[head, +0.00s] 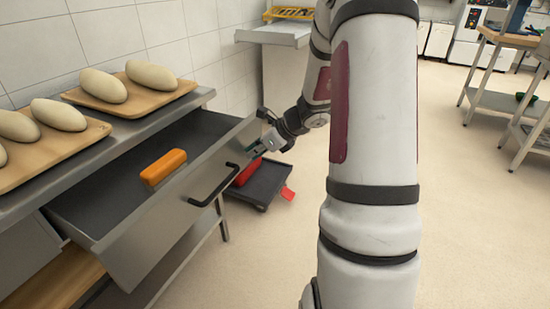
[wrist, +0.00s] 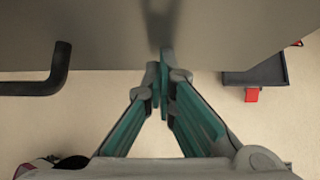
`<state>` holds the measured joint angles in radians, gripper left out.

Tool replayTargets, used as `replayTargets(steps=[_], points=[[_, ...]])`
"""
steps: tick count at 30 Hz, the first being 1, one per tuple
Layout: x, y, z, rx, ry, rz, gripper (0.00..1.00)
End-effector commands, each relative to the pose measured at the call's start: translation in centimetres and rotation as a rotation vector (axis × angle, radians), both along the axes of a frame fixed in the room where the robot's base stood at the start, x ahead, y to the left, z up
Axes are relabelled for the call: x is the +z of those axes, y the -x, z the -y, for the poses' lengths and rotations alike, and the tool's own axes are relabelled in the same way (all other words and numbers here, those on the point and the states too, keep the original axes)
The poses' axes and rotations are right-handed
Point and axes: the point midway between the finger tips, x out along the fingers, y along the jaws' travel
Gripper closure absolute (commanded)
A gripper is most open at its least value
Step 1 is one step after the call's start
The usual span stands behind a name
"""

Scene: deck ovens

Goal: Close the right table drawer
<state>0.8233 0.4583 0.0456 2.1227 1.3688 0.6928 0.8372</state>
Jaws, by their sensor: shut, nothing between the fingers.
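The right table drawer (head: 160,225) is pulled well out from under the steel table (head: 30,200). Its front panel carries a black bar handle (head: 212,188), which also shows at the left of the wrist view (wrist: 45,75). My gripper (head: 256,150) is shut and empty at the far end of the drawer front, beyond the handle. In the wrist view my gripper (wrist: 163,68) has its closed fingertips at the grey drawer front (wrist: 90,30); I cannot tell whether they touch it. The handle is to the left of the fingers, apart from them.
An orange block (head: 163,168) lies in the drawer. Dough loaves rest on wooden boards (head: 150,100) on the table. A low dark cart (head: 262,185) with red items stands on the floor beyond the drawer. Open floor (head: 470,220) lies to the right.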

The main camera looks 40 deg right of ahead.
Motion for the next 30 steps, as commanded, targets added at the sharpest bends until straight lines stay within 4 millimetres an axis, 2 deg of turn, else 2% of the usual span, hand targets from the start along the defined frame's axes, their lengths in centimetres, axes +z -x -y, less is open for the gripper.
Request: replayTargets(steps=[1,9,18,24,30], points=[[0.0,-1.6,-0.8,0.008,0.000,0.001,1.00],[0.1,-8.6,-3.3,0.006,0.000,0.001,1.00],[0.2,-15.6,-5.9,0.005,-0.001,0.001,1.00],[0.2,-18.8,-6.9,0.002,0.000,0.001,1.00],[0.1,-20.5,-7.4,0.000,0.000,0.000,1.00]])
